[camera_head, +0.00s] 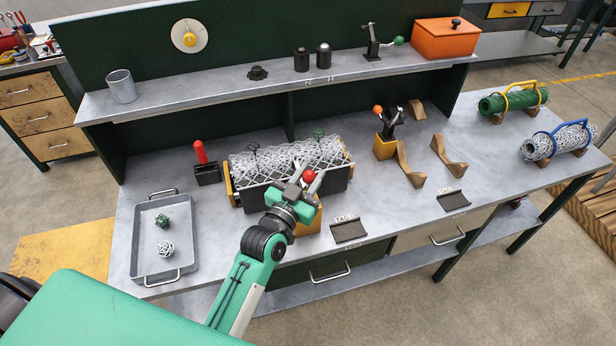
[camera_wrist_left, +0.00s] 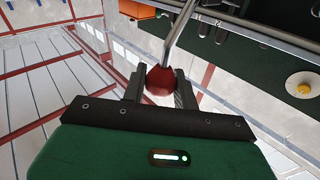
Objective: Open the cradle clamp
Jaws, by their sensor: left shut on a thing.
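My left gripper (camera_head: 308,180) is shut on a red ball knob (camera_head: 309,175) at the front of the mesh cradle. In the left wrist view the red knob (camera_wrist_left: 160,82) sits between the two fingers, with a bent metal lever (camera_wrist_left: 180,32) rising from it. A yellow block (camera_head: 309,221) shows just below the gripper; the rest of the clamp is hidden by my gripper and arm. The black cradle (camera_head: 254,197) with yellow ends holds a roll of silver chainlink mesh (camera_head: 290,156). My right gripper is not in view.
A second yellow block (camera_head: 385,147) with an orange-knobbed clamp stands to the right, near wooden cradles (camera_head: 408,168). A grey tray (camera_head: 150,245) lies at left, and a red-handled tool (camera_head: 201,153) stands beside the cradle. Bench surface at right front is fairly clear.

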